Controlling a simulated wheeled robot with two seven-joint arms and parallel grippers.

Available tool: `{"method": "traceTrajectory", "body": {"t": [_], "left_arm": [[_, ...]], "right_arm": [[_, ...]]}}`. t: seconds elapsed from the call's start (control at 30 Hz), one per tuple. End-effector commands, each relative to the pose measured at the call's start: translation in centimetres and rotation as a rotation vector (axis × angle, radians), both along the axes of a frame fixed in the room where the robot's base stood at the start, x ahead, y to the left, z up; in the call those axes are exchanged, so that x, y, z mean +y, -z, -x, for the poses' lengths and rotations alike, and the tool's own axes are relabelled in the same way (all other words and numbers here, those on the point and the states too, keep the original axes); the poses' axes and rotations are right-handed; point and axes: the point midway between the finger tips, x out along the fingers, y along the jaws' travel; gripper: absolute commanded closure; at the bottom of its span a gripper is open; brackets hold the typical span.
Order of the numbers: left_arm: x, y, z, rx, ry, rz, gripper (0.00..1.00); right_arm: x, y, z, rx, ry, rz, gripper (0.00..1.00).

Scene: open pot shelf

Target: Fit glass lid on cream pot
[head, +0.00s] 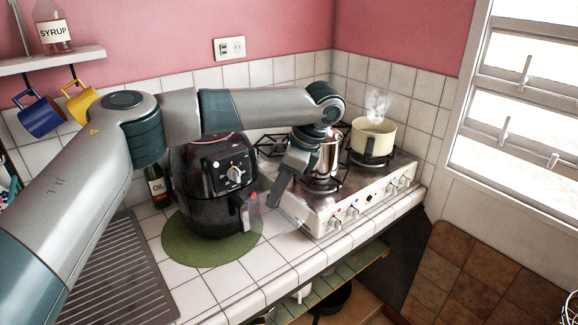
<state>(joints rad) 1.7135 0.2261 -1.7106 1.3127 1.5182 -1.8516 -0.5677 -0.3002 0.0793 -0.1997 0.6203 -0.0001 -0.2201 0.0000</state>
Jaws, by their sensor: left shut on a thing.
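The cream pot (373,138) stands upright on the back right burner of the stove. It is open at the top, steam rises from it, and a dark handle shows on its front. My left arm reaches in from the left across the black air fryer. My left gripper (277,197) points down at the stove's front left corner, to the left of and nearer than the cream pot. It is shut on a faint, see-through thing that looks like the glass lid (289,214), tilted and apart from the pot. Its outline is hard to make out. My right gripper is not in view.
A shiny metal pot (322,160) stands on the stove (345,205) between my left gripper and the cream pot. The black air fryer (209,185) stands on a green mat (190,250). An oil bottle (158,187) is behind it. An open shelf (345,272) lies below the counter.

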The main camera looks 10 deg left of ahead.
Motion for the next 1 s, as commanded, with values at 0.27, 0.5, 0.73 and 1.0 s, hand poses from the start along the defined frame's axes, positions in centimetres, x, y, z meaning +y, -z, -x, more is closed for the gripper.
{"method": "traceTrajectory", "body": {"t": [0.27, 0.5, 0.73, 1.0], "left_arm": [[2.5, 3.8, 5.5, 0.003, -0.459, 0.000, 1.00], [4.8, 6.6, 10.8, 0.003, -0.863, 0.000, 1.00], [7.0, 9.0, 16.7, 0.005, -1.247, -0.003, 1.00], [8.5, 14.1, 22.1, 0.009, -1.573, -0.010, 1.00]], "right_arm": [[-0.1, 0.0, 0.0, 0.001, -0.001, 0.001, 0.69], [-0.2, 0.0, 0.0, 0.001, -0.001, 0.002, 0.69], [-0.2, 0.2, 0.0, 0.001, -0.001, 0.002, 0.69], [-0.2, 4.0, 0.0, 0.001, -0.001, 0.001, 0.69]]}}
